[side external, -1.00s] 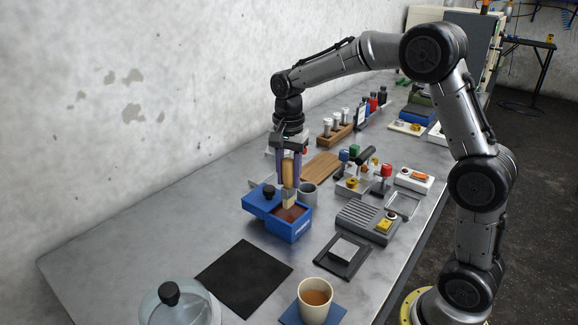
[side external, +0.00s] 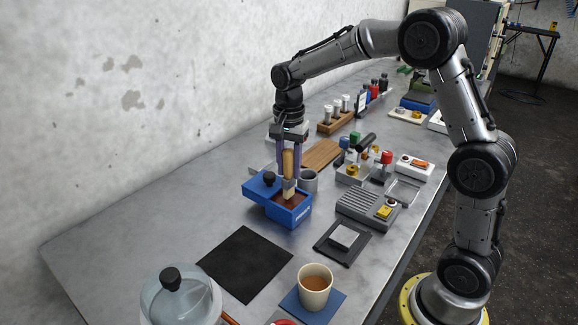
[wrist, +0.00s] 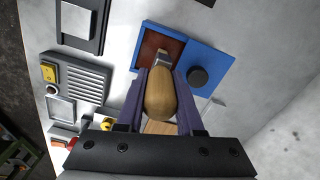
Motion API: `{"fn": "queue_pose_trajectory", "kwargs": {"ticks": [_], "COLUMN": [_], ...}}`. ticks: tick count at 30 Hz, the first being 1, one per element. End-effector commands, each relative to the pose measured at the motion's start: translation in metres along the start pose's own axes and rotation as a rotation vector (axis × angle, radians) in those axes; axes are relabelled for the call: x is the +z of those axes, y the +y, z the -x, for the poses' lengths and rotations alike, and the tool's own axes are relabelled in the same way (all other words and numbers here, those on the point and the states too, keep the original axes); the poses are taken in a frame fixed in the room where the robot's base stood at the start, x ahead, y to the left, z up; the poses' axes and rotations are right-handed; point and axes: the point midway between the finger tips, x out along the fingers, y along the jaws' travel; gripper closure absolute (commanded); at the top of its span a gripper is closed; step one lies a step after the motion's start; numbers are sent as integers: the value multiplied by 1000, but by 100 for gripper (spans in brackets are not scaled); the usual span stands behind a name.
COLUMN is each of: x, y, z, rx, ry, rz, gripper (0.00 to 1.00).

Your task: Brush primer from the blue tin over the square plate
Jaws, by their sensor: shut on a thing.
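My gripper (side external: 287,172) is shut on the wooden handle of a brush (side external: 288,163), which hangs upright, bristles down. The brush handle also shows between the purple fingers in the wrist view (wrist: 160,95). The blue tin (side external: 300,217) stands open below it, with reddish-brown primer inside, and its lid with a black knob lies to the left. The bristle end is inside the tin's opening; how deep it sits in the primer I cannot tell. The light grey square plate (side external: 344,236) lies on a dark base in front right of the tin. It also shows in the wrist view (wrist: 76,20).
A black mat (side external: 245,264) lies in front of the tin. A cup of brown liquid (side external: 314,288) stands on a blue coaster, and a glass lidded jar (side external: 180,298) is at the front left.

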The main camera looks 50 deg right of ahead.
Motion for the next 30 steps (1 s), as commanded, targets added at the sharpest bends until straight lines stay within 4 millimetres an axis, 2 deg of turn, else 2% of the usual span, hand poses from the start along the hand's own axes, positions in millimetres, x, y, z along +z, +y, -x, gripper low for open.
{"fn": "queue_pose_trajectory", "kwargs": {"ticks": [30], "x": [0], "y": [0], "z": [-10], "rx": [0], "ry": [0], "rz": [0], "gripper": [100]}}
